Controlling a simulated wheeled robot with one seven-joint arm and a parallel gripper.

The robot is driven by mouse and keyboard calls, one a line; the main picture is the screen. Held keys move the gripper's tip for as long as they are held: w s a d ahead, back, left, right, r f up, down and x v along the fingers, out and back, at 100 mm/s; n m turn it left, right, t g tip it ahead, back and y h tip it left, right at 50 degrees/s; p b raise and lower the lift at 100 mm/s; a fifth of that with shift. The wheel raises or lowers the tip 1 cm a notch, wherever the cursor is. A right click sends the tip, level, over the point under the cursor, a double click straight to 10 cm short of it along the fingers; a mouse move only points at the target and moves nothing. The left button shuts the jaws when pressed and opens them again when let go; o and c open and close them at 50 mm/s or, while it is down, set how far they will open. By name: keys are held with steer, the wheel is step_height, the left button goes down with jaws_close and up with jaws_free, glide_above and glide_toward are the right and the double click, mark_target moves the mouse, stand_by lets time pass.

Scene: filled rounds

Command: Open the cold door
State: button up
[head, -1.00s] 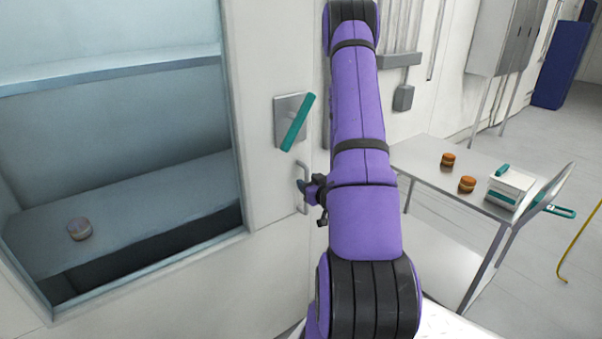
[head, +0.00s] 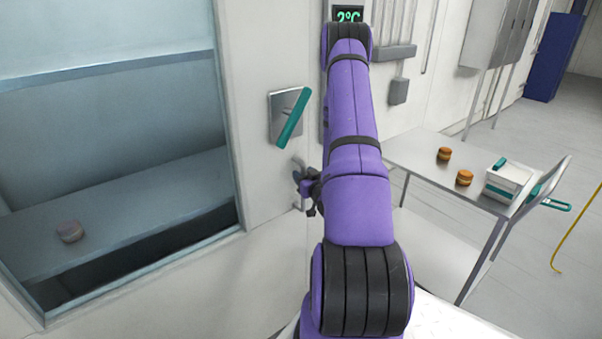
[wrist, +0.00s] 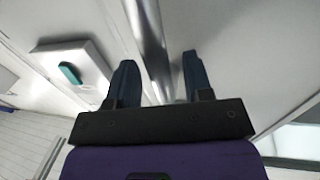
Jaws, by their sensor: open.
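The cold door (head: 262,190) is a white panel with a large window on its left, through which shelves show. A metal pull handle (wrist: 150,45) runs between the two open fingers of my gripper (wrist: 155,80) in the wrist view; I cannot tell whether they touch it. In the head view my gripper (head: 304,182) is at the handle, which is mostly hidden behind it. Above it, a teal lever (head: 292,118) stands tilted on a metal plate (head: 276,126). The lever also shows in the wrist view (wrist: 69,72).
A round item (head: 70,232) lies on the shelf behind the glass. At right, a metal cart (head: 425,166) holds two brown round items (head: 444,154) and a white box (head: 508,180) with teal parts. A display (head: 348,15) reads 2°C.

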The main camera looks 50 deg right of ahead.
steer(key=shift+x, duration=1.15)
jaws_close()
steer(key=shift+s, duration=0.1)
